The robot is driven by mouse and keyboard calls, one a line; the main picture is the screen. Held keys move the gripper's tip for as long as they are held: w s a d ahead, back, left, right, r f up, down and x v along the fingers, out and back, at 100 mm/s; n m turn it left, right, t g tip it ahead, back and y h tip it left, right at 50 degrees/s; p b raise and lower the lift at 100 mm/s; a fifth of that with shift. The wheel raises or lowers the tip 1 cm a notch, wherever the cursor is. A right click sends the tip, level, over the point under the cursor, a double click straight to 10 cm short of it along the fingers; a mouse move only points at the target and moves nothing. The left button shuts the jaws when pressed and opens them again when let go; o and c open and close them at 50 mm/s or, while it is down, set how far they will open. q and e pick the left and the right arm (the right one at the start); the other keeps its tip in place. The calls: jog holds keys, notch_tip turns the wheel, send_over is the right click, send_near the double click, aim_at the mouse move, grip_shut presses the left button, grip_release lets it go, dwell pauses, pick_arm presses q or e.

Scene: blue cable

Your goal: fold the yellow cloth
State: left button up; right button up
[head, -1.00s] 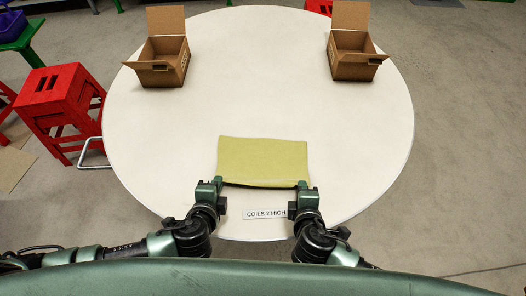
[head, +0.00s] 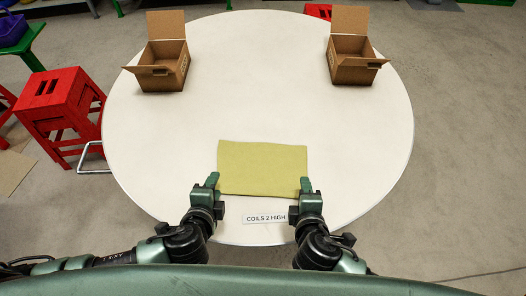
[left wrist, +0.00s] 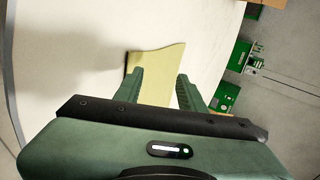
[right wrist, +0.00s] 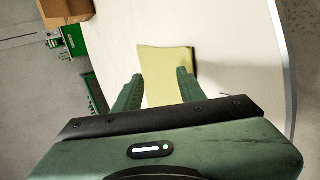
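The yellow cloth (head: 262,168) lies on the white round table as a flat, roughly rectangular piece near the table's front side. Whether it has more than one layer I cannot tell. My left gripper (head: 212,181) is at its near left corner, and my right gripper (head: 305,185) is at its near right corner. In the left wrist view the fingers (left wrist: 160,88) stand apart with the cloth (left wrist: 158,62) showing between and beyond them. In the right wrist view the fingers (right wrist: 157,88) also stand apart, with the cloth (right wrist: 165,62) between and beyond.
A label reading "COILS 2 HIGH" (head: 266,219) lies on the table (head: 262,100) between my arms. Open cardboard boxes stand at the back left (head: 163,68) and back right (head: 353,62). The middle of the table is clear. A red stool (head: 60,105) stands left of the table.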

pick_arm(q)
jog(key=s+r, duration=0.4)
jog(key=r, duration=0.1)
jog(key=shift+s+r, duration=0.35)
pick_arm(e)
jog(key=w+r+v, duration=0.1)
jog(key=v, duration=0.6)
jog(key=shift+r, duration=0.3)
